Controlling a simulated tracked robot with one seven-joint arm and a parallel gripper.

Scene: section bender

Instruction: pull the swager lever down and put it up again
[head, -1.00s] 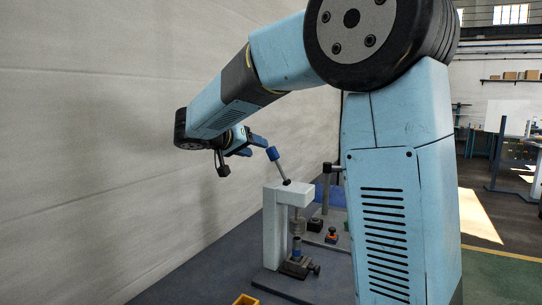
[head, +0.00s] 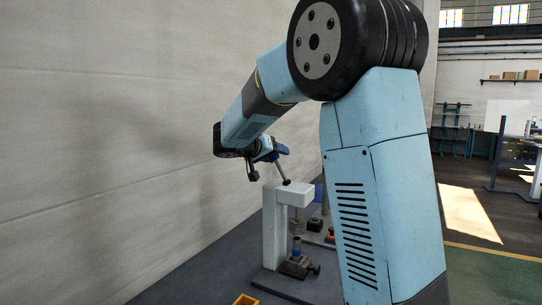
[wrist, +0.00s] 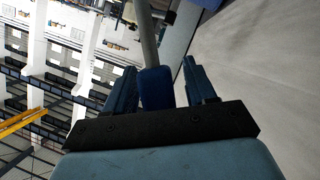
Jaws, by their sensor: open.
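The swager (head: 275,225) is a pale upright press on the dark bench. Its lever (head: 284,173) is a thin grey rod rising from the top, tilted up and to the left, with a blue grip at its upper end. My gripper (head: 277,152) is at that upper end in the head view, where the grip and fingers overlap. In the wrist view the blue grip (wrist: 156,88) lies between the two open fingers of my gripper (wrist: 158,70), with a visible gap at the right finger. The grey rod runs on past the fingertips.
A pale wall (head: 100,130) stands close on the left. Small dark fixtures (head: 315,224) stand behind the swager, partly hidden by my arm. A yellow bin (head: 245,300) sits at the front edge of view.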

